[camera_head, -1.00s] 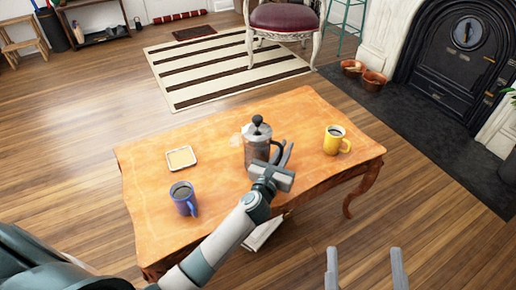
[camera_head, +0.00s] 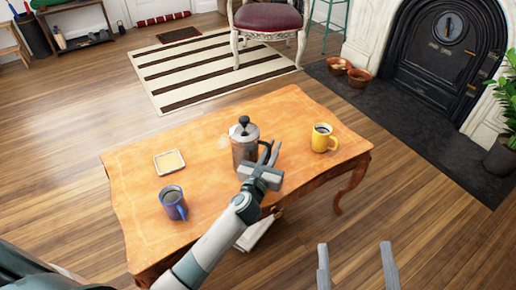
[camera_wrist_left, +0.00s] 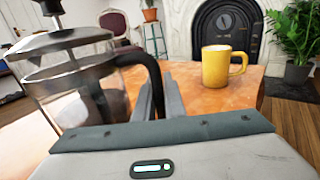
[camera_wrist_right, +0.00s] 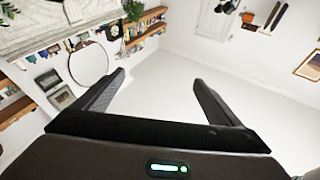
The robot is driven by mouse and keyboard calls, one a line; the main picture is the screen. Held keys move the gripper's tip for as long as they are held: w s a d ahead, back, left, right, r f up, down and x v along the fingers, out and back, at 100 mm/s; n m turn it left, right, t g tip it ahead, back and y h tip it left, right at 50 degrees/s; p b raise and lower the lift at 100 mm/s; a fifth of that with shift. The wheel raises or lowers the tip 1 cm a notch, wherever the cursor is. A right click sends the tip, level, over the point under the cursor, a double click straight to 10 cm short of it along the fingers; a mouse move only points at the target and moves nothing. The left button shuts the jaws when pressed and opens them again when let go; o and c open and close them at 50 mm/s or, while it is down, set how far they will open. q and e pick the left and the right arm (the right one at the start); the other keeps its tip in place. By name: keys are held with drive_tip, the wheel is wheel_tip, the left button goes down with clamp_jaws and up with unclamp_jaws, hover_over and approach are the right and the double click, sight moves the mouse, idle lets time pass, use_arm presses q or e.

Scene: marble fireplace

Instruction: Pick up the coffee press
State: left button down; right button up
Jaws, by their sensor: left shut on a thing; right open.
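The coffee press (camera_head: 245,150) has a glass and metal body, a domed lid with a dark knob and a black handle. It is upright at the middle of the wooden table (camera_head: 215,215); I cannot tell whether its base touches the tabletop. It fills the left of the left wrist view (camera_wrist_left: 75,80). My left gripper (camera_head: 272,153) is shut on its handle, on the right side; its fingers show close together there in the left wrist view (camera_wrist_left: 157,80). My right gripper (camera_head: 354,246) is open and empty, off the table's front right; its spread fingers show in the right wrist view (camera_wrist_right: 160,80).
A yellow mug (camera_head: 320,140) stands right of the press. A blue mug (camera_head: 172,205) and a small square coaster (camera_head: 169,162) are to its left. A chair (camera_head: 268,20), a striped rug (camera_head: 205,65) and the fireplace (camera_head: 440,55) are beyond the table.

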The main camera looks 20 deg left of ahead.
use_arm(q)
drive_tip(key=shift+r, duration=0.25)
use_arm(e)
drive_tip(key=shift+f, duration=0.1)
use_arm(q)
drive_tip(key=shift+r, duration=0.15)
drive_tip(key=s+d+r+p, duration=0.6)
drive_tip(key=s+d+r, duration=0.2)
drive_tip(key=r, duration=0.2)
drive_tip(key=shift+s+r, duration=0.15)
drive_tip(key=shift+r, duration=0.05)
use_arm(e)
drive_tip(key=s+d+f+g+h, duration=0.2)
drive_tip(key=f+g, duration=0.4)
drive_tip(key=f, duration=0.3)
drive_tip(key=s+d+f+g+h, duration=0.2)
drive_tip(key=f+g, duration=0.4)
drive_tip(key=f, duration=0.3)
drive_tip(key=shift+d+f+m+g, duration=0.3)
drive_tip(key=shift+d+g, duration=0.1)
drive_tip(key=shift+d, duration=0.2)
drive_tip(key=shift+r, duration=0.1)
